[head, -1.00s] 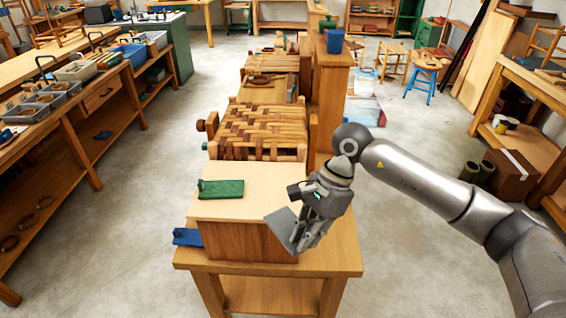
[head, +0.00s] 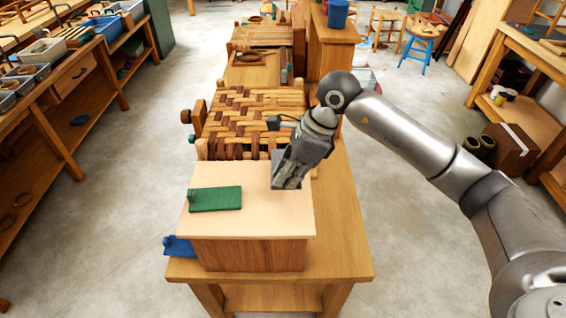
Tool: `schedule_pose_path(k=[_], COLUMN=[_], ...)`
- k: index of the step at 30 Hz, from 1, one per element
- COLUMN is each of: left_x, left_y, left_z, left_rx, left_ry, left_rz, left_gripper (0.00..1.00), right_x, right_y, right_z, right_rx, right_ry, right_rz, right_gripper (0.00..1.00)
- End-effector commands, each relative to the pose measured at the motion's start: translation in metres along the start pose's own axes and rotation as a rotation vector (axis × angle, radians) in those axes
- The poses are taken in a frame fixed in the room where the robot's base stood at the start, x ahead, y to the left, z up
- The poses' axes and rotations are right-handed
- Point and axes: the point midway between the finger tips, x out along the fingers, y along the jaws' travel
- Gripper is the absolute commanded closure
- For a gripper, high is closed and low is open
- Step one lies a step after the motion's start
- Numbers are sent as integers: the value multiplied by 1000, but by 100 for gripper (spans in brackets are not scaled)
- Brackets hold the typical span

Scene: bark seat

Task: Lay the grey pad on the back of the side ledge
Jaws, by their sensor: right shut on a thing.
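My right gripper (head: 291,160) is shut on the grey pad (head: 288,172), a thin flat grey piece that hangs tilted below its fingers. The pad appears over the back right corner of the pale-topped wooden block (head: 255,213); I cannot tell whether it touches the top. To the right of the block runs a bare strip of wooden bench top (head: 343,205), which looks like the side ledge. My left gripper is not in view.
A green piece (head: 215,199) lies on the block's top at left. A blue piece (head: 178,247) sits beside the block's front left. A woven bark seat (head: 252,115) on a wooden frame stands just behind the block.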

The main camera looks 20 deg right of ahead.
Motion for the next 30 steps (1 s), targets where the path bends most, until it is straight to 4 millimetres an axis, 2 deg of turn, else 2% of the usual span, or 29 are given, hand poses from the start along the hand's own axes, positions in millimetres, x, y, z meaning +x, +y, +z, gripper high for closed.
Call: schedule_pose_path(k=[9, 12, 16, 23, 30], left_x=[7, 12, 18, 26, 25], left_y=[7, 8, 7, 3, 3], left_z=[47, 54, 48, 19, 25], left_rx=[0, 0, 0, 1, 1], left_ry=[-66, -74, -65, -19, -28], left_rz=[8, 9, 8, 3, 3], left_gripper=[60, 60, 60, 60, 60], right_x=[21, 31, 44, 58, 58], right_y=[0, 1, 0, 0, 0], right_z=[-9, -13, -18, -24, -24], right_rx=[0, 0, -1, -1, -1], right_ry=[1, 1, 0, 0, 0], right_rz=[1, 3, 2, 1, 1], right_gripper=[100, 100, 100, 100, 100])
